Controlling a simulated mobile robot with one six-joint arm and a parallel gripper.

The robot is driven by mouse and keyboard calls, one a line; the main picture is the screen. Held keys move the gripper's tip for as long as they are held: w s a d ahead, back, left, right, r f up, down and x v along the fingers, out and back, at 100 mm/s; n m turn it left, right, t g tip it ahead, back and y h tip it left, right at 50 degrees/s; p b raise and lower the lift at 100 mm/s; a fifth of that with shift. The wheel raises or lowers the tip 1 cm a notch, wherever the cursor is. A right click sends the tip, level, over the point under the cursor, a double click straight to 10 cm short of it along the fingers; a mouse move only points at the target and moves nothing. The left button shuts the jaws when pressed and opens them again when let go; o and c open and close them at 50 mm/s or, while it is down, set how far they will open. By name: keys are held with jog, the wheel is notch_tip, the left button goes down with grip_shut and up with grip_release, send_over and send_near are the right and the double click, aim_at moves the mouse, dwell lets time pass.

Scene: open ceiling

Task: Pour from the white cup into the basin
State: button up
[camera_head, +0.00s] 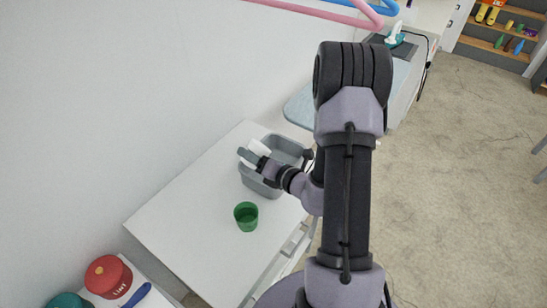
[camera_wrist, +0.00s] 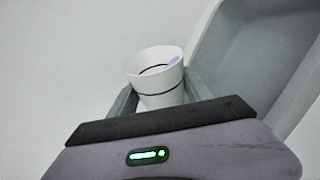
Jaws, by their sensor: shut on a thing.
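The white cup (camera_wrist: 158,98) is held between the fingers of my gripper (camera_wrist: 150,100) in the wrist view. It is white with a dark line around it, and its mouth faces away from my palm. A small purple patch shows at its inner rim. In the head view the white cup (camera_head: 259,147) is at the left rim of the grey basin, with my gripper (camera_head: 252,155) around it. The grey basin (camera_head: 284,146) stands on the white table. Its wall also shows at the right of the wrist view (camera_wrist: 235,60). What lies inside the basin is mostly hidden.
A green cup (camera_head: 246,216) stands on the white table (camera_head: 195,215) in front of the basin. An ironing board (camera_head: 300,106) is behind the basin. The table's left part is clear.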

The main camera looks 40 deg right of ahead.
jog(key=shift+f+m, duration=0.2)
jog(key=shift+m, duration=0.3)
jog(key=shift+d+r+m+y+p, duration=0.2)
jog(key=shift+r+m+y+p, duration=0.55)
jog(key=shift+m+p, duration=0.5)
jog(key=shift+c, duration=0.2)
dwell(1.3)
jog(key=shift+d+f+m+t+b, duration=0.35)
jog(key=shift+d+m+b, duration=0.1)
jog(key=shift+d+m, duration=0.35)
dwell(0.6)
jog(key=shift+d+r+m+y+p, duration=0.2)
jog(key=shift+r+m+y+p, duration=0.25)
jog(key=shift+m+p, duration=0.5)
dwell(0.6)
